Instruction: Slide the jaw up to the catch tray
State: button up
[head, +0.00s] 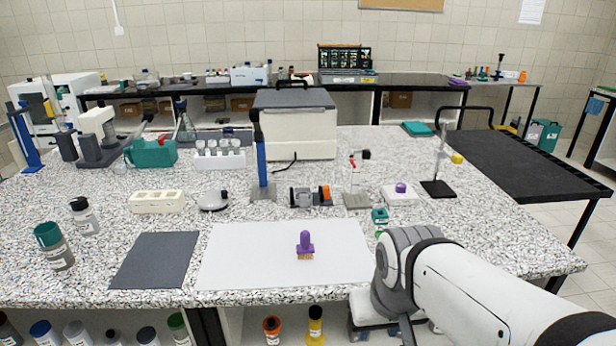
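A small dark grey device (303,196) with block-like parts sits on the speckled bench, behind the white mat. It looks like a clamp or vise, and an orange part (325,194) is at its right end. It is too small to tell which part is the jaw or how wide any gap is. I cannot clearly pick out a catch tray. My white and grey arm enters from the lower right and bends down near the bench's front edge. My gripper is out of view, so what it holds is hidden.
A purple brush (305,246) stands on the white mat (235,262), with a dark mat (155,262) to the left. A blue post (262,160) stands left of the device, a small stand (357,199) right of it. A large white box (296,130) is behind.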

aim_at(325, 192)
jog(key=u, duration=0.05)
jog(key=i, duration=0.9)
jog(key=z, duration=0.05)
